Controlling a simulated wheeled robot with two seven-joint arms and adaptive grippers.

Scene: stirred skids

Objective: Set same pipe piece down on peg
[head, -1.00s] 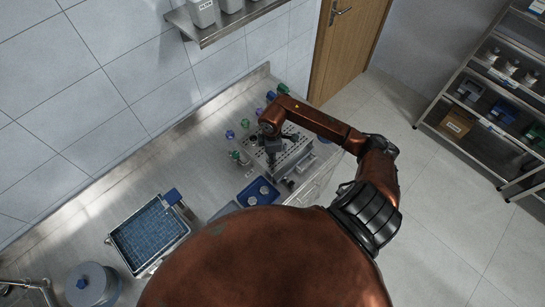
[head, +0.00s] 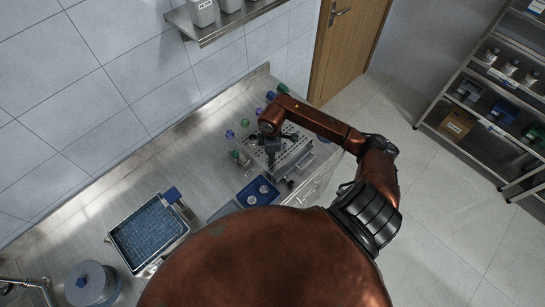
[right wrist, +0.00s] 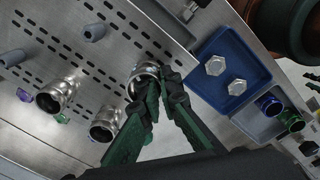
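My right gripper (head: 271,162) is over the perforated metal board (head: 297,158) on the bench. In the right wrist view its dark green fingers (right wrist: 157,88) close on a shiny metal pipe piece (right wrist: 143,71), which shows at the fingertips close to the board. Whether a peg is inside this piece is hidden. Two similar pipe pieces, one on the left (right wrist: 62,94) and one nearer (right wrist: 105,123), stand on the board. Bare grey pegs, one in the upper part (right wrist: 95,32) and one at the left (right wrist: 12,58), stick up from it. My left gripper is out of view.
A blue tray (right wrist: 250,57) with two hex nuts lies beside the board. Blue and green fittings (right wrist: 291,121) lie near it. Small coloured parts (head: 230,134) stand behind the board. A basket with blue contents (head: 186,233) stands at the left of the bench.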

